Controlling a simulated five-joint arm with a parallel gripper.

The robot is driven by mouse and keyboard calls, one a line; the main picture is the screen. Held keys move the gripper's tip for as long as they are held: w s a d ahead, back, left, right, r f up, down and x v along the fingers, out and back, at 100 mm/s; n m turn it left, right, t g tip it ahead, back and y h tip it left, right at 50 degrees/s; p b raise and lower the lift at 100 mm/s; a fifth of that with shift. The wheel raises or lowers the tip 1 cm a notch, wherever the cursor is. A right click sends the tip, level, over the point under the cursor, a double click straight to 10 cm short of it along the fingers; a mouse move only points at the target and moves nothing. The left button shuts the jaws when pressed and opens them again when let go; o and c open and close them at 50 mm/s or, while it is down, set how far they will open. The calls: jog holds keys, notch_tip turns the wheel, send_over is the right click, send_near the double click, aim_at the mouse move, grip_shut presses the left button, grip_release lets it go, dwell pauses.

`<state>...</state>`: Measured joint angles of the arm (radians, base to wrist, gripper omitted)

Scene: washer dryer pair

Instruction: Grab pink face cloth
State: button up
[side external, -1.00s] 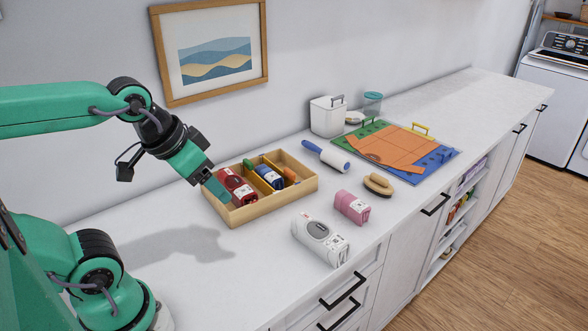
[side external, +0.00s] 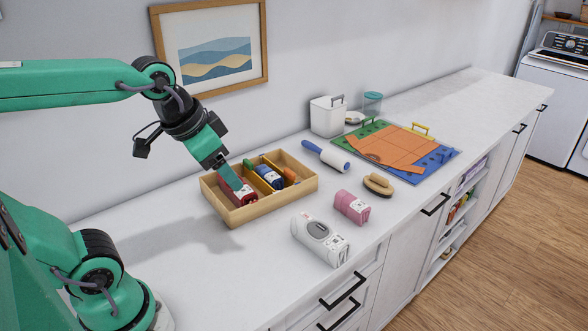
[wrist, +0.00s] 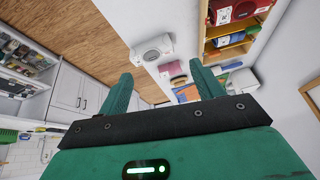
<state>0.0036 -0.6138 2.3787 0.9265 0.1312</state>
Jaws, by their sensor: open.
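The pink face cloth (side external: 351,206) is a rolled bundle with a pale label, lying on the white countertop right of the wooden tray. It also shows in the wrist view (wrist: 172,69), small and distant, between the fingers. My gripper (side external: 232,180) is open and points down over the left part of the tray, in front of the red rolled cloth (side external: 248,193), partly covering it. I cannot tell if it touches that cloth. The gripper is well to the left of the pink cloth and empty. Its two spread fingers show in the wrist view (wrist: 162,74).
The wooden tray (side external: 268,208) has dividers and holds red, blue and orange items. A white rolled bundle (side external: 320,240) lies in front of the pink cloth. A brush (side external: 378,184), lint roller (side external: 328,156) and colourful board (side external: 398,147) lie behind. Front-left counter is clear.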

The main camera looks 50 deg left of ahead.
jog(key=w+r+m+g, duration=0.15)
jog(key=w+m, duration=0.25)
jog(key=w, duration=0.6)
jog(key=m+g, duration=0.4)
jog(key=m, duration=0.9)
send_over(353, 199)
jog(key=f, duration=1.8)
jog(key=shift+s+a+f, duration=0.2)
jog(key=shift+s, duration=0.05)
jog(key=shift+w+f, duration=0.2)
jog(key=shift+f, duration=1.5)
jog(key=shift+d+f, duration=0.1)
jog(key=shift+f, duration=2.5)
